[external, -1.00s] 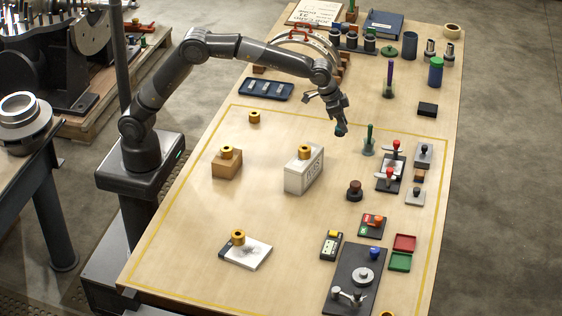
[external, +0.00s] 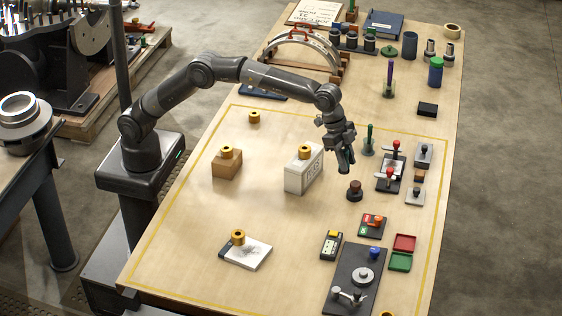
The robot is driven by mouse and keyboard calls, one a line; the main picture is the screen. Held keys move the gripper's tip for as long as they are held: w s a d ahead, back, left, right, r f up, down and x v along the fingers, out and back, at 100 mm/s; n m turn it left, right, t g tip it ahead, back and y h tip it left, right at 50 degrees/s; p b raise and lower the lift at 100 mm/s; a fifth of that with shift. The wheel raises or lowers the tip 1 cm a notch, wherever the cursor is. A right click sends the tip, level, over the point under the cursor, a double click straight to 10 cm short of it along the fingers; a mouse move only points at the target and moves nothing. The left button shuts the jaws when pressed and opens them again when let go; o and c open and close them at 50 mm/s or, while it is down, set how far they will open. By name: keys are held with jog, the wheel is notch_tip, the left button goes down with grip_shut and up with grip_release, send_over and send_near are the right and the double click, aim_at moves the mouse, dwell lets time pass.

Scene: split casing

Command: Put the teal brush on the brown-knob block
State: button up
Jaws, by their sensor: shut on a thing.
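My gripper (external: 345,165) points down over the table, right of the white block with the brass knob. It is shut on a small dark teal thing, which looks like the teal brush (external: 345,168). The fingers hide most of it, and it is hard to tell apart from them. The brown-knob block (external: 354,191), a low dark round piece with a brown top, stands on the table just below the gripper in the picture. The held thing appears above and slightly left of it, apart from it.
A green-handled brush (external: 369,141) stands upright close right of my gripper. The white block (external: 304,171) with a brass knob is close on the left. Red-knobbed clamps (external: 391,174) stand to the right. The table's front middle is fairly clear.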

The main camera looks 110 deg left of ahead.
jog(key=w+a+f, duration=0.1)
jog(key=a, duration=0.1)
jog(key=w+a+f, duration=0.2)
jog(key=shift+w+a+f, duration=0.2)
jog(key=shift+a+f, duration=0.1)
jog(key=shift+f, duration=1.9)
jog(key=shift+f, duration=0.15)
jog(key=o, duration=1)
